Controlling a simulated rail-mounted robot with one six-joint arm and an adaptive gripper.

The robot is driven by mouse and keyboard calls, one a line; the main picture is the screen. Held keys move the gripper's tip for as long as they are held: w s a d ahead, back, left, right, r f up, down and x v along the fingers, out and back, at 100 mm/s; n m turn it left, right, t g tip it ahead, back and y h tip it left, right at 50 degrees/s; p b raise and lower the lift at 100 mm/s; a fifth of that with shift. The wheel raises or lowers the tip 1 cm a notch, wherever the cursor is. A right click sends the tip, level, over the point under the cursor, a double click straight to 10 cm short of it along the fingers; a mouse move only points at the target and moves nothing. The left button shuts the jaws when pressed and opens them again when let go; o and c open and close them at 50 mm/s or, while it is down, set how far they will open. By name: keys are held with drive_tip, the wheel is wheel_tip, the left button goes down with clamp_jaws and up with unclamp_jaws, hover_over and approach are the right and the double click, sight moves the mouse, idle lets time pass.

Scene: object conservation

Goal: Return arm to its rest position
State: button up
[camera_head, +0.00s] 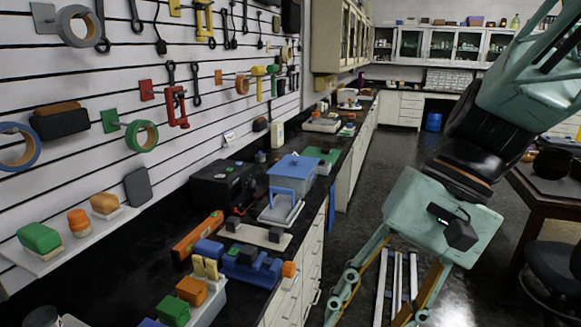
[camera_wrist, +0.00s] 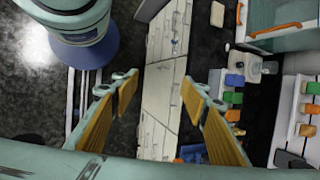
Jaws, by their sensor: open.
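My gripper (camera_head: 380,300) hangs over the aisle floor at the right of the head view, pointing down, beside the long workbench. In the wrist view its two fingers (camera_wrist: 163,92) with tan pads stand wide apart, and nothing is between them. Beyond them lie the white drawer fronts (camera_wrist: 163,85) and the dark floor. My arm rises from the gripper to the upper right of the head view.
The black-topped bench (camera_head: 130,255) at left carries a blue-lidded box (camera_head: 296,167), an orange level (camera_head: 197,235), a blue vise (camera_head: 250,265) and coloured blocks (camera_head: 191,290). Tools hang on the slatted wall. A dark table (camera_head: 545,195) stands at right. The aisle floor behind is clear.

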drive_tip(key=s+d+r+n+t+h, duration=0.3)
drive_tip(key=s+d+r+t+h, duration=0.2)
drive_tip(key=d, duration=0.5)
drive_tip(key=shift+s+d+r+n+t, duration=0.25)
drive_tip(key=shift+s+r+n+t, duration=0.2)
drive_tip(key=shift+s+r, duration=0.5)
drive_tip(key=shift+f, duration=0.15)
idle(0.3)
